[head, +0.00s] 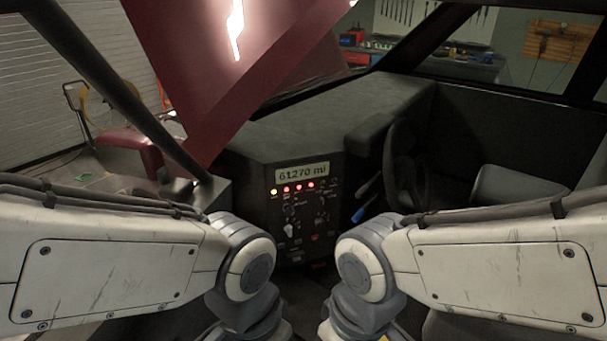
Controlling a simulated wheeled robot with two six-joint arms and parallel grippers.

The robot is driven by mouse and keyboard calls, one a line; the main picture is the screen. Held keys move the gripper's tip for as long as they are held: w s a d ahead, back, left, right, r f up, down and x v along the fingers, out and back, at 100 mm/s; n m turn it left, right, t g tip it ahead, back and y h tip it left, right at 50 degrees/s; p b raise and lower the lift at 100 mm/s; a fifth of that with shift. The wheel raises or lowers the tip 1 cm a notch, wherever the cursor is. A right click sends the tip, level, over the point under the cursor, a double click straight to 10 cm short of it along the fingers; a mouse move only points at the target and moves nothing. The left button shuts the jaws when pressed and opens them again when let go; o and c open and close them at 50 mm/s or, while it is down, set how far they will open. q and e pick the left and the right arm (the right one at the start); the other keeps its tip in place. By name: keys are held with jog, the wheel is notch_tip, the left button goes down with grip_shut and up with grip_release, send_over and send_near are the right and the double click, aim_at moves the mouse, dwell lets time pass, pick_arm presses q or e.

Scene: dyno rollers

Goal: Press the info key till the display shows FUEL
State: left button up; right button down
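The display (303,173) sits at the top of the dashboard's centre panel and reads "61270 mi". Below it is a row of lit lamps, one yellow and several red. Under the lamps, the dark control panel (305,222) carries several small knobs, switches and keys. Their labels are too small to read, so I cannot tell which one is the info key. Both my arms reach in from the sides and bend down at the bottom middle. Neither gripper shows; both are below the picture's edge.
A steering wheel (402,172) stands right of the panel, with a blue-ended lever (364,212) beside it. A dark slanted pillar crosses the left. A raised red panel (215,70) fills the upper middle. A workbench (440,62) is at the back.

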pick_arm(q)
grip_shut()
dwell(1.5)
